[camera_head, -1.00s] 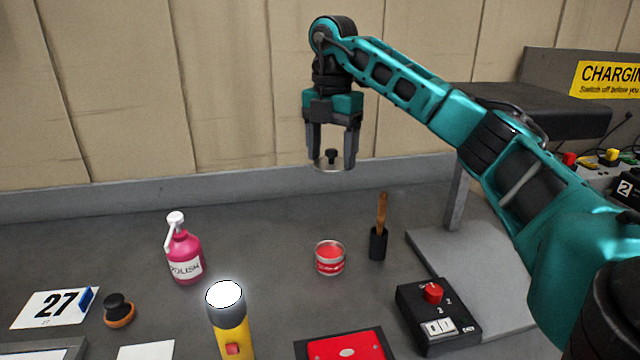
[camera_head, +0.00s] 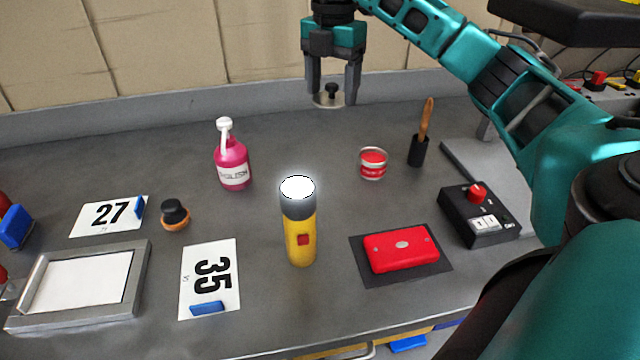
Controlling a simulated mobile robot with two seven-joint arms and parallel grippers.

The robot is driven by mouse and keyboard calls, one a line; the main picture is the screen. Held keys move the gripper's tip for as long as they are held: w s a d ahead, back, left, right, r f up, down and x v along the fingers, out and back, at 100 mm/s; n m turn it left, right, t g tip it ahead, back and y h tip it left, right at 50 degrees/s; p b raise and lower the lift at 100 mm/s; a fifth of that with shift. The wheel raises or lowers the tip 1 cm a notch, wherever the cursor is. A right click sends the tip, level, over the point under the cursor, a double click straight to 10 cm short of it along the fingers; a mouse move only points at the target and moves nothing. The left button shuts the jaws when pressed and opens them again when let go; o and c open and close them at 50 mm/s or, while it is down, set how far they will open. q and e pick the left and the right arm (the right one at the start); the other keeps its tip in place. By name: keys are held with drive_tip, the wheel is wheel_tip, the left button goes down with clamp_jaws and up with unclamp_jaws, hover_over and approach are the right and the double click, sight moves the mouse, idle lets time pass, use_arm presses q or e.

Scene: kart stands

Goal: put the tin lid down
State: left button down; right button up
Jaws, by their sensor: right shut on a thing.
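The tin lid (camera_head: 323,99) is a flat silvery disc with a dark knob on top. My right gripper (camera_head: 333,96) is shut on it, its two fingers either side of the knob, and holds it in the air toward the back of the bench. An open round tin (camera_head: 372,163) with a red label and red contents stands on the bench, lower and to the right of the lid in the picture. The lid and the tin are apart. My left gripper does not show.
The grey bench (camera_head: 330,130) is clear between the pink polish bottle (camera_head: 232,165) and the tin. A brush in a black holder (camera_head: 417,150), a control box (camera_head: 480,213), a red box on a dark mat (camera_head: 401,249) and a lit yellow torch (camera_head: 299,235) stand around. Number cards and a frame (camera_head: 142,275) lie left.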

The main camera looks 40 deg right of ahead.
drive_tip(key=b, duration=0.3)
hover_over(329, 185)
wheel_tip(329, 185, down, 8)
wheel_tip(329, 185, down, 7)
drive_tip(key=shift+d+r, duration=0.1)
drive_tip(key=shift+f+b, duration=0.4)
drive_tip(key=shift+f, duration=2.15)
drive_tip(key=shift+f, duration=0.2)
drive_tip(key=o, duration=1)
wheel_tip(329, 185, up, 12)
drive_tip(key=shift+r+p, duration=0.2)
drive_tip(key=shift+p, duration=0.15)
